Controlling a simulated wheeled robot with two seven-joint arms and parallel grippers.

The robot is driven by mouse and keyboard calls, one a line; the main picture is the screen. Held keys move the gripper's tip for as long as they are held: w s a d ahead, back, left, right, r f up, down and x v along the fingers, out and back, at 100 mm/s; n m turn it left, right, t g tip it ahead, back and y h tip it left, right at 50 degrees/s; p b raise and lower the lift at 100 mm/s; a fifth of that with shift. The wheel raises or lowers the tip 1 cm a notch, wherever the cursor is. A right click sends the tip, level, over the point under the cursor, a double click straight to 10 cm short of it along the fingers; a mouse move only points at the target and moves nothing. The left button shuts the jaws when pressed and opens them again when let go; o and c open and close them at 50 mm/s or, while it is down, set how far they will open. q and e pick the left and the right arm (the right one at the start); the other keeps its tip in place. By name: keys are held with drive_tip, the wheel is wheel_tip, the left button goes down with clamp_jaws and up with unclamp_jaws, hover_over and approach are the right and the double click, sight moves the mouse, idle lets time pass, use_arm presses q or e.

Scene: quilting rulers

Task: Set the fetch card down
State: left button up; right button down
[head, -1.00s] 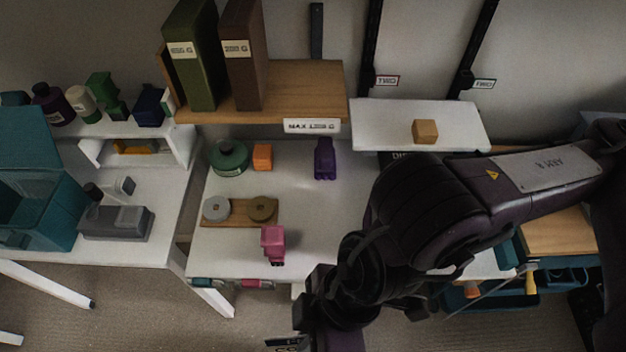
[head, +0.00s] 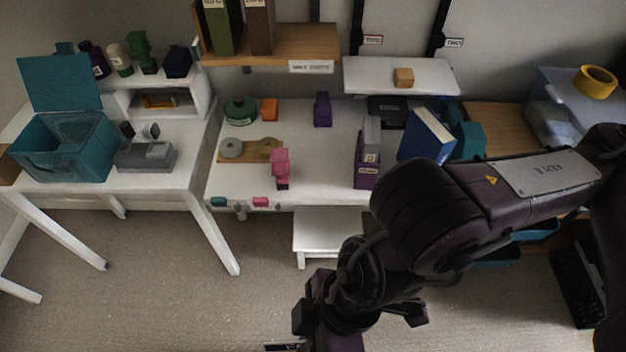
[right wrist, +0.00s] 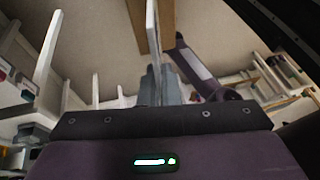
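My right arm comes in from the right in the head view, and its gripper reaches the bottom edge, where the fingers are cut off. A thin white card (right wrist: 153,45) stands edge-on between the grey fingers of my right gripper (right wrist: 158,86) in the right wrist view, and they appear shut on it. Its face is not readable there. A dark-and-white lettered strip, probably part of this fetch card (head: 285,347), shows at the bottom edge of the head view, over the floor. My left gripper is in neither view.
A white worktable (head: 320,180) holds a pink block (head: 281,166), a purple holder (head: 367,172) and a wooden board with round spools. A low white stool (head: 328,232) stands in front. A blue book (head: 426,135) stands right. A side table (head: 165,182) bears a teal bin (head: 62,148).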

drive_tip(key=w+d+m+t, duration=0.45)
drive_tip(key=w+m, duration=0.35)
drive_tip(key=w, duration=0.7)
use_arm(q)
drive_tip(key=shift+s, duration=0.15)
use_arm(e)
drive_tip(key=w+d+r+m+t+h, duration=0.1)
drive_tip(key=w+d+r+m+t, duration=0.1)
drive_tip(key=w+d+m, duration=0.8)
drive_tip(key=w+d, duration=0.4)
drive_tip(key=d, duration=0.1)
drive_tip(key=shift+r+h, duration=0.15)
drive_tip(key=shift+h, duration=0.15)
drive_tip(key=shift+d, duration=0.15)
